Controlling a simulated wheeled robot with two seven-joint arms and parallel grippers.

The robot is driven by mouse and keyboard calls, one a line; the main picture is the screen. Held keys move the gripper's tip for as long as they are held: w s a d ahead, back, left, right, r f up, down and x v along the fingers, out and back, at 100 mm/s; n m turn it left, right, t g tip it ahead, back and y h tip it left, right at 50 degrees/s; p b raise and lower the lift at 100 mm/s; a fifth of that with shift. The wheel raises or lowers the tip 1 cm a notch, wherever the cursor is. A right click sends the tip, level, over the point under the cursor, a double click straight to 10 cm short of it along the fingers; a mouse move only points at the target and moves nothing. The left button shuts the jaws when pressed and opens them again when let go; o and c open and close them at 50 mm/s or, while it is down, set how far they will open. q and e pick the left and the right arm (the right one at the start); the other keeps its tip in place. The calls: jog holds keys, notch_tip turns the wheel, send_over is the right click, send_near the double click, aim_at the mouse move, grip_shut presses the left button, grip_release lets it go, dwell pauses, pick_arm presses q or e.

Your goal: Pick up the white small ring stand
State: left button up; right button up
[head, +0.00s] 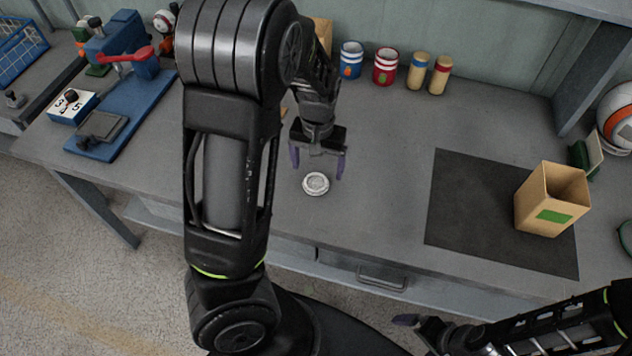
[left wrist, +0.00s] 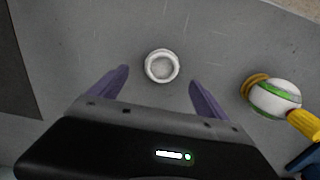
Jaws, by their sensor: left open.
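The white small ring stand (head: 316,183) lies on the grey workbench near its front edge, a flat round ring with a raised rim. In the left wrist view the ring stand (left wrist: 162,66) sits just ahead of the fingertips, roughly centred between them. My left gripper (head: 318,165) is open and empty, its two purple fingers pointing down above the bench. The fingers also show in the left wrist view (left wrist: 157,82), spread wider than the ring and apart from it. My right gripper (head: 420,322) is low at the bottom right, away from the bench top; its jaw opening is unclear.
A tan box (head: 545,210) stands on a dark mat (head: 465,205) to the right. Several cans, including a red one (head: 386,67), line the back. A blue press (head: 125,100) stands left.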

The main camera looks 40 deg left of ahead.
aim_at(316, 184)
pick_arm(q)
notch_tip(316, 184, down, 5)
jog(key=shift+s+a, duration=0.15)
dwell(0.6)
jog(key=c, duration=1.4)
jog(key=shift+r, duration=0.15)
jog(key=shift+c, duration=0.2)
notch_tip(316, 184, up, 10)
jog(key=p, duration=0.1)
